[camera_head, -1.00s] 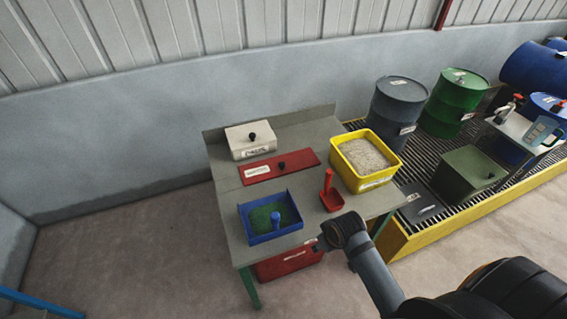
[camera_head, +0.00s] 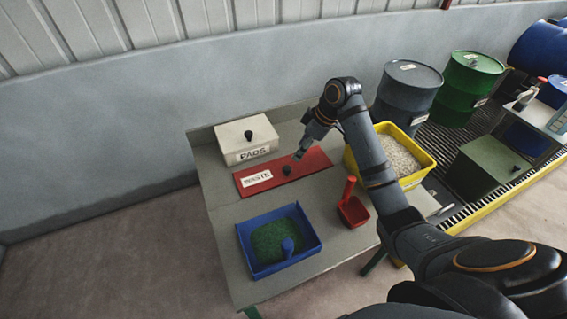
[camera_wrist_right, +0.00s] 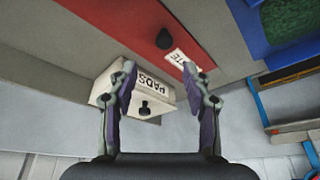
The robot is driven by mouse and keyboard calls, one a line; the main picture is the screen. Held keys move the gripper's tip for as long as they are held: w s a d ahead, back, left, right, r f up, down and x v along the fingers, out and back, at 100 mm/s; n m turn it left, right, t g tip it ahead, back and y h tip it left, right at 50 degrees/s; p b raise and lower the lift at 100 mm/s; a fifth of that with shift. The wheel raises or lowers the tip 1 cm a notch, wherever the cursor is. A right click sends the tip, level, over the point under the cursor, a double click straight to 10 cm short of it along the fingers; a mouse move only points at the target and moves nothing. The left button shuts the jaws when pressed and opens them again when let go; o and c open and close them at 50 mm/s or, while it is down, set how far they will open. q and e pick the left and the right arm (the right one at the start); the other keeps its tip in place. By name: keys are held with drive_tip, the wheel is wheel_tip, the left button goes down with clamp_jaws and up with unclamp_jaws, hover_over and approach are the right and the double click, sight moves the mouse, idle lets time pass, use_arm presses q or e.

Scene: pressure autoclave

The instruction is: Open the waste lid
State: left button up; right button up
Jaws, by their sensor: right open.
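The waste lid (camera_head: 310,166) is a flat red panel on the grey table, with a white WASTE label and a black knob (camera_head: 287,171). It lies flat. In the right wrist view the red lid (camera_wrist_right: 125,18) is at the top, its knob (camera_wrist_right: 164,39) beyond the fingertips. My right gripper (camera_head: 300,153) is just above and behind the knob in the head view, apart from it. In the right wrist view its fingers (camera_wrist_right: 160,70) are spread with nothing between the tips. My left gripper is not in view.
A white PADS box (camera_head: 232,138) with a black knob stands behind the lid. A blue tray (camera_head: 312,236) of green material is in front, a red scoop (camera_head: 353,211) to the right. A yellow bin (camera_head: 430,158) of granules stands at the table's right, behind my right arm.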

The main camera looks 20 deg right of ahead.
drive_tip(key=s, duration=0.1)
hover_over(288, 168)
drive_tip(key=s+d, duration=0.2)
drive_tip(key=x, duration=0.5)
drive_tip(key=shift+s+d+f, duration=0.2)
drive_tip(key=shift+s+d, duration=0.2)
drive_tip(key=shift+d, duration=0.05)
drive_tip(key=x, duration=0.3)
drive_tip(key=shift+a+f+p, duration=0.1)
drive_tip(key=shift+f+p, duration=0.15)
drive_tip(key=shift+p, duration=0.05)
drive_tip(key=shift+w+f, duration=0.15)
drive_tip(key=shift+f, duration=0.2)
drive_tip(key=c, duration=0.4)
clamp_jaws()
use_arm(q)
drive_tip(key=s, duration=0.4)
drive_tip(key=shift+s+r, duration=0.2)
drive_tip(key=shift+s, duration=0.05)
